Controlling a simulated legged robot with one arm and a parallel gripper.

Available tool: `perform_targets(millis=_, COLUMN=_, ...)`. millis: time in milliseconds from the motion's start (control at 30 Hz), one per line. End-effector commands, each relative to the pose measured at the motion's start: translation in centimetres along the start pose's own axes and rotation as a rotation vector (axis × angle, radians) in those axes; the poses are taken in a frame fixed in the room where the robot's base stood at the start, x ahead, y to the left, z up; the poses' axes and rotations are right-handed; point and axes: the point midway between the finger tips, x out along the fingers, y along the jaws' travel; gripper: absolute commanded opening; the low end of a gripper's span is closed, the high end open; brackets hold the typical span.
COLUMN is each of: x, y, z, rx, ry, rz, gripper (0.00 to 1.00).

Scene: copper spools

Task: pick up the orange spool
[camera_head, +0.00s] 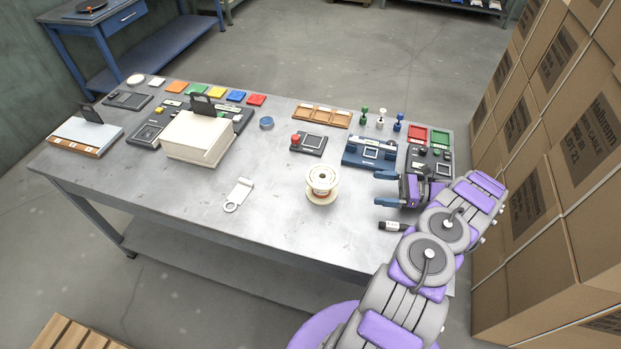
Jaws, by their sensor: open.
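One spool (321,185) stands upright on the grey metal table (270,205), right of the middle and near the front. A gap of bare table lies between the fingertips and the spool.
A dark cylinder (391,226) lies below my gripper. A blue device (369,152) and a red-button box (308,143) stand behind the spool. A white tag-like tool (238,195) lies to the left. Stacked cartons (560,140) crowd the right side.

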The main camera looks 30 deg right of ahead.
Motion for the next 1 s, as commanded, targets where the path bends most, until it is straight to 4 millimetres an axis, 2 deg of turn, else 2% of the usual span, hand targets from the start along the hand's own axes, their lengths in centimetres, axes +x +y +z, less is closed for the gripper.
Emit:
perform_targets(millis=167, x=0.7, y=0.2, z=0.0, rx=0.004, ry=-0.009, rz=-0.01, gripper=0.99)
perform_targets(millis=700, x=10.1, y=0.1, z=-0.2, rx=0.004, ry=-0.004, rz=-0.006, gripper=0.99)
perform_targets(millis=800, x=11.3, y=0.1, z=-0.2, rx=0.005, ry=-0.005, rz=-0.009, gripper=0.99)
perform_targets(millis=1000, x=12.5, y=0.2, z=-0.1, rx=0.001, ry=-0.002, rz=-0.009, gripper=0.99)
